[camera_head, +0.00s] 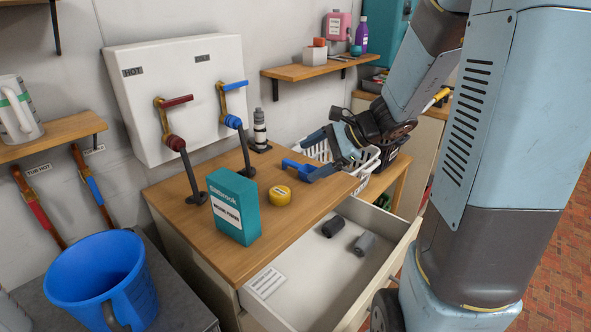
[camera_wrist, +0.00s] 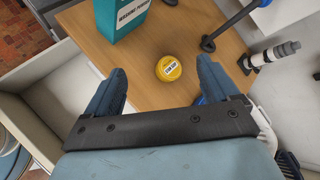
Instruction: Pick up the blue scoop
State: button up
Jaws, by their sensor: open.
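The blue scoop (camera_head: 312,171) lies on the wooden counter near its right end, beside the yellow tub. In the wrist view only a small bright-blue part of the scoop (camera_wrist: 201,99) shows, beside the right finger; the rest is hidden by my gripper. My gripper (camera_head: 325,153) is just above and behind the scoop in the head view. In the wrist view my gripper's two fingers (camera_wrist: 163,72) are wide apart with nothing between them. I cannot tell whether a finger touches the scoop.
A yellow tub (camera_head: 279,195) and a teal box (camera_head: 235,207) stand on the counter. Red and blue valve levers (camera_head: 232,121) rise behind them. An open drawer (camera_head: 310,270) holds dark cylinders. A white basket (camera_head: 366,164) is at the right. A blue jug (camera_head: 100,275) stands at lower left.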

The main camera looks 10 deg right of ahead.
jog(key=w+d+f+m+t, duration=0.2)
jog(key=w+d+f+m, duration=0.1)
jog(key=m, duration=0.1)
jog(key=w+d+f+m+t, duration=0.2)
jog(key=w+d+f+m, duration=0.1)
jog(key=w+f+m, duration=0.1)
jog(key=w+d+f+m+t+h, duration=0.1)
jog(key=w+d+f+m, duration=0.3)
jog(key=shift+w+t, duration=0.1)
jog(key=shift+t, duration=0.3)
jog(key=shift+w+f, duration=0.15)
jog(key=shift+w, duration=0.1)
send_near(302, 168)
jog(key=x, duration=0.4)
jog(key=shift+a+f, duration=0.1)
jog(key=shift+a, duration=0.2)
jog(key=shift+d+x, duration=0.25)
jog(key=shift+x, duration=2.35)
jog(key=shift+w, duration=0.2)
jog(key=c, duration=1)
jog(key=shift+c, duration=0.2)
